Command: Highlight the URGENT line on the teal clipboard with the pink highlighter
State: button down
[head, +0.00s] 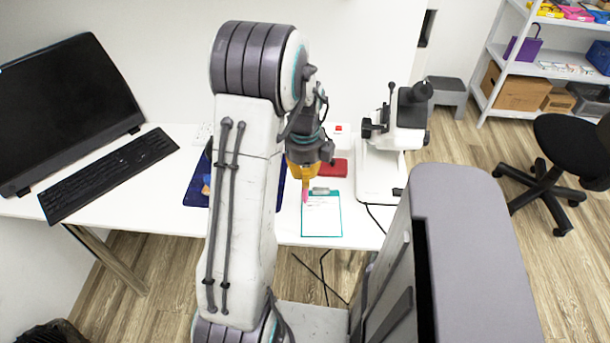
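The teal clipboard (341,222) lies on the white table near its front edge, with a metal clip at its far end and a white sheet on it. The lines on the sheet are too small to read, so I cannot pick out the URGENT line. My gripper (305,183) points down over the clipboard's far left corner. It appears shut on the pink highlighter (305,194), which hangs below the yellow fingers. I cannot tell whether the highlighter's tip touches the clipboard or is above it.
A white microscope (376,175) stands right of the clipboard. A red case (334,168) lies behind it. A blue mat (196,190) is partly hidden behind my arm. A keyboard (112,175) and monitor (65,105) stand at left. The table's front edge is close to the clipboard.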

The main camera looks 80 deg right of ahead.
jog(key=shift+f+b, duration=0.5)
jog(key=shift+f, duration=0.1)
dwell(0.7)
